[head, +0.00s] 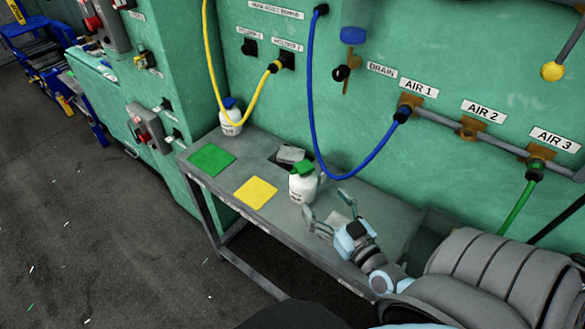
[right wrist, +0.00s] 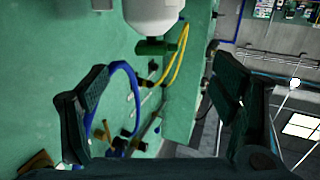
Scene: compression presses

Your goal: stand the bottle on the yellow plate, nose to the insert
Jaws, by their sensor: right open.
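A white bottle with a green cap (head: 303,188) stands upright on the grey bench, just right of the yellow plate (head: 256,193) and apart from it. The direction of its nose is hard to tell. My right gripper (head: 325,207) is open and empty, low over the bench to the right of the bottle. In the right wrist view the bottle (right wrist: 154,14) shows upside down at the top, beyond the open fingers of my right gripper (right wrist: 165,68). A grey block (head: 290,154), perhaps the insert, sits in a dark patch behind the bottle. My left gripper is out of view.
A green plate (head: 211,159) lies left of the yellow one. A white bottle with a blue cap (head: 231,117) stands at the bench's far left corner. A blue hose (head: 312,100) hangs down close behind the green-capped bottle. The green machine wall closes off the back.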

